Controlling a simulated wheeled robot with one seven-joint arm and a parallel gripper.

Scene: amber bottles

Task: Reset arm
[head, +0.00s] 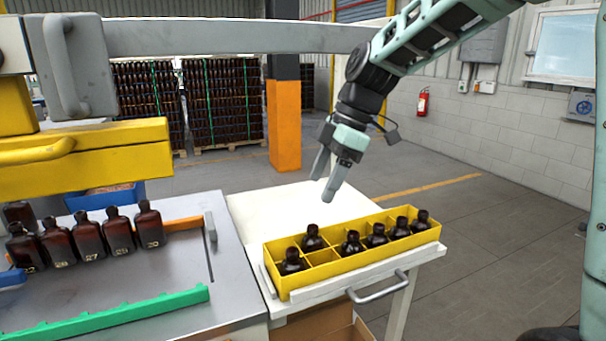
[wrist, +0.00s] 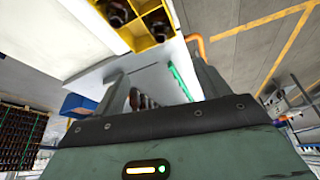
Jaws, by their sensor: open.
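My gripper (head: 328,180) hangs in the air above the white side table (head: 262,208), behind the yellow crate (head: 352,268). Its jaws are open, with nothing between them. In the wrist view the two grey fingers of my gripper (wrist: 160,88) stand apart. The yellow crate holds several dark amber bottles (head: 352,243), and some of its compartments are empty. A corner of the crate (wrist: 128,34) and bottles in it also show at the top of the wrist view.
A row of amber bottles (head: 88,238) stands on the grey worktable (head: 160,285) at left, behind a green rail (head: 110,318). Yellow and grey machinery (head: 90,160) overhangs that table. An orange pillar (head: 285,125) stands behind. The floor at right is clear.

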